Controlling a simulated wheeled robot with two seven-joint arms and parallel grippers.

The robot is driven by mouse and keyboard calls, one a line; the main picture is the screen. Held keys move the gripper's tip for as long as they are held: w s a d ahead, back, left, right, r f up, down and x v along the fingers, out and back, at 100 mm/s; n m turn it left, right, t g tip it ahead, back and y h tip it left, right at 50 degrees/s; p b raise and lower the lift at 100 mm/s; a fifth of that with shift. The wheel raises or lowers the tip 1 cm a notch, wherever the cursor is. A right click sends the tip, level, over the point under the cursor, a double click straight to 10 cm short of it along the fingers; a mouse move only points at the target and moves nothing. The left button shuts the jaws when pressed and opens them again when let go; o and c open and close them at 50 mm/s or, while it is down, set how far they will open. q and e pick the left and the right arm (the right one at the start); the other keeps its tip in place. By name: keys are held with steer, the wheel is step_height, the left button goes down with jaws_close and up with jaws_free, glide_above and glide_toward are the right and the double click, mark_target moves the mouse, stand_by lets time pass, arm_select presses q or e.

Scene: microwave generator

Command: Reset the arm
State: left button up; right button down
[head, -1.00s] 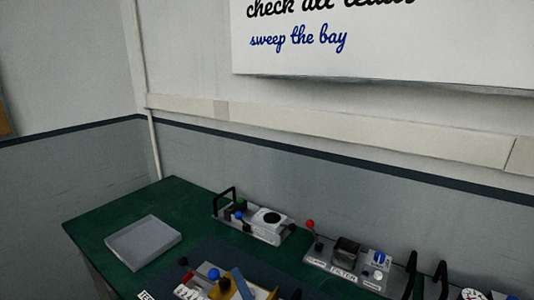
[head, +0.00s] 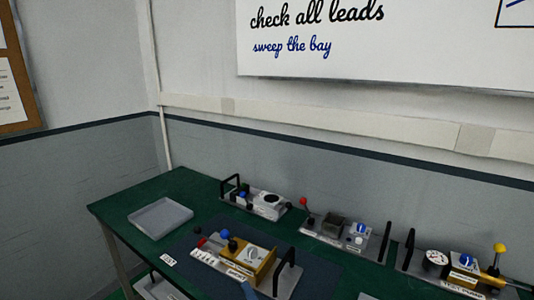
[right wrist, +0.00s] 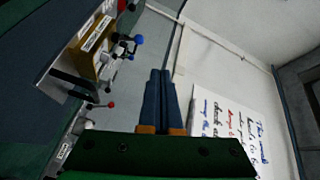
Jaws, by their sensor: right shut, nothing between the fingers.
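My right gripper (right wrist: 158,100) shows in the right wrist view with its two blue fingers together and nothing between them. That module also shows at the upper left of the right wrist view (right wrist: 88,48). My left gripper is in neither view.
A green bench (head: 180,190) carries a grey tray (head: 160,217) at the left. A module with a white block (head: 268,205), the filter module (head: 340,232) and a module with a gauge (head: 437,258) stand along the back. A whiteboard (head: 400,45) hangs above.

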steer(key=d+f+n+g+h, duration=0.2)
steer(key=d+f+g, duration=0.15)
steer(key=f, duration=0.35)
steer(key=s+d+f+n+g+h, duration=0.3)
steer(key=s+d+f+n+g, duration=0.15)
steer(key=s+d, duration=0.55)
steer(key=s+d+f+n+g+h, duration=0.4)
steer(key=s+d, duration=0.3)
steer(key=s, duration=0.5)
step_height(320, 180, down, 23)
steer(key=s+g+y+b, duration=0.1)
steer(key=b, duration=0.5)
arm_select(q)
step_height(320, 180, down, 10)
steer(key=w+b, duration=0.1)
steer(key=b, duration=0.3)
arm_select(e)
steer(key=s+d+f+g, duration=0.1)
steer(key=s+d+f, duration=0.1)
steer(key=s+f, duration=1)
step_height(320, 180, down, 3)
steer(key=shift+s+f+g, duration=0.15)
steer(key=shift+s+g, duration=0.15)
steer(key=shift+s, duration=0.05)
steer(key=shift+n, duration=0.25)
